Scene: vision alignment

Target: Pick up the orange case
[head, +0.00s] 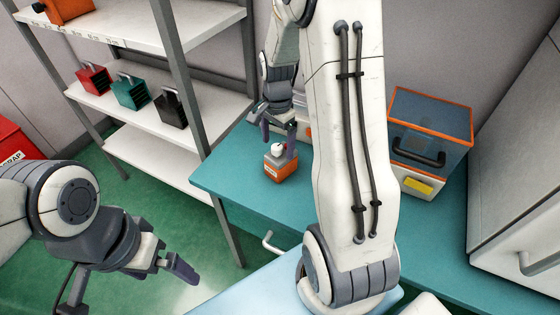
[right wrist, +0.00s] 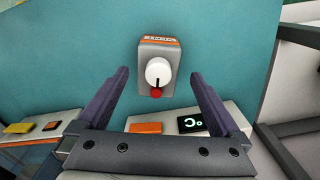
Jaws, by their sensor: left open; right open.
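A small orange case (head: 279,168) with a grey top and a white round knob stands on the teal table. In the right wrist view the case (right wrist: 174,55) shows its grey top, an orange labelled band, the white knob and a small red tip. My right gripper (head: 279,138) is open above the case, its fingers pointing down towards it. In the right wrist view the case lies between and beyond the fingertips (right wrist: 160,82), with gaps on both sides. My left gripper (head: 172,262) is open and empty, low over the green floor at left, away from the table.
A shelf rack (head: 160,148) at left holds a red case (head: 94,80), a green case (head: 130,92), a black case (head: 171,109) and a partly cut-off orange item (head: 66,9). My right arm hides the table's middle.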

